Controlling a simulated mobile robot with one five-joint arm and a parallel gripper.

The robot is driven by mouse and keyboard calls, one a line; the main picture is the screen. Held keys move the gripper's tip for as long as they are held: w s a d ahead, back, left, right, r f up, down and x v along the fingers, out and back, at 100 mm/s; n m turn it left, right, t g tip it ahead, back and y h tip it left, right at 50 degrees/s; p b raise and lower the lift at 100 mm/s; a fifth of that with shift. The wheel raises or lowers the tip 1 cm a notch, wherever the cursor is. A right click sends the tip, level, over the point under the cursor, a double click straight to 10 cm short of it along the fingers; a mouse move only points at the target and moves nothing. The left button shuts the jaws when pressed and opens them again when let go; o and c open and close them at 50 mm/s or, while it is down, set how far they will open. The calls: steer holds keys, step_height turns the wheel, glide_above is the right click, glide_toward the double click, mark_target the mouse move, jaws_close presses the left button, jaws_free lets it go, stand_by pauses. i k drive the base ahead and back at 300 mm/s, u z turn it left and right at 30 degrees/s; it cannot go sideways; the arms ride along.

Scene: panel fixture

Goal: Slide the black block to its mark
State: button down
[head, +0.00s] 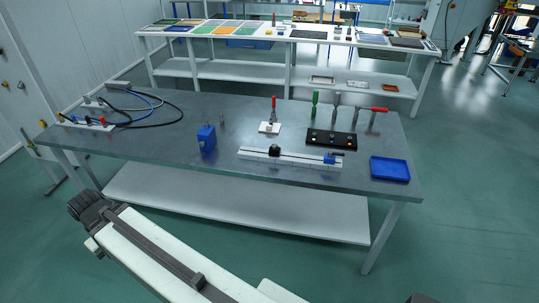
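The black block (274,151) sits on a long white rail (300,159) near the front of the grey metal table, left of the rail's middle. A small blue piece (329,159) is on the same rail near its right end. Thin dark lines show on the rail, but they are too small to tell which is the mark. My gripper (82,207) is dark and at the lower left, in front of the table and far from the rail. I cannot tell whether its fingers are open or shut.
A blue box (207,139) stands left of the rail. A blue tray (390,168) lies to its right. Cables (150,105) lie at the table's left. Bare tabletop lies between cables and blue box.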

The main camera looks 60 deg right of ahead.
mark_target(271, 153)
steer(key=z, duration=0.15)
steer(key=i, duration=0.9)
steer(key=u, duration=0.05)
